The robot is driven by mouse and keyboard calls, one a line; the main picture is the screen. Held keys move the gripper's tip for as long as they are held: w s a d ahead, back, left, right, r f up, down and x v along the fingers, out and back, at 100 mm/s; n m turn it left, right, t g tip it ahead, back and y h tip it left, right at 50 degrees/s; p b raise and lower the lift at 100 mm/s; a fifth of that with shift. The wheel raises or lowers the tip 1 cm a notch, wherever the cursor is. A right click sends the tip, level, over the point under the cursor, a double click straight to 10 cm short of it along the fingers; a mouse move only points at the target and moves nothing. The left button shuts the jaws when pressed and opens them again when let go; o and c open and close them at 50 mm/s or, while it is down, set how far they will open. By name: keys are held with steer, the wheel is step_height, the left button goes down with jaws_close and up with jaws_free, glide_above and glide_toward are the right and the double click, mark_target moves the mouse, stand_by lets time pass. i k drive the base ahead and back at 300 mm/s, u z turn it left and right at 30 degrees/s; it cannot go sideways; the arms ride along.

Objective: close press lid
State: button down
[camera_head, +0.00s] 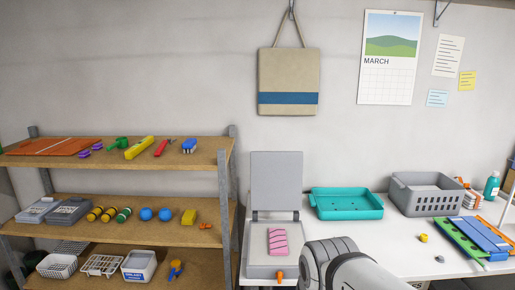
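The press has a grey flat base (257,258) on the left end of the white table. Its grey lid (277,178) stands upright at the back of the base, so the press is open. A pink striped piece (278,241) lies on the base. A small orange part (280,275) shows at the front of the base. My arm, light grey with dark rings, shows at the bottom, just right of the press. My gripper is not visible in this view.
A teal tray (346,214), a grey crate (425,204) and a blue-green rack (465,242) stand to the right on the table (400,251). Small yellow pieces (423,238) lie in front of the crate. A loaded wooden shelf (120,234) stands left. A bag (289,77) hangs above the lid.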

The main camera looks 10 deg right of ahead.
mark_target(276, 177)
steer(key=z, duration=0.05)
steer(key=i, duration=0.9)
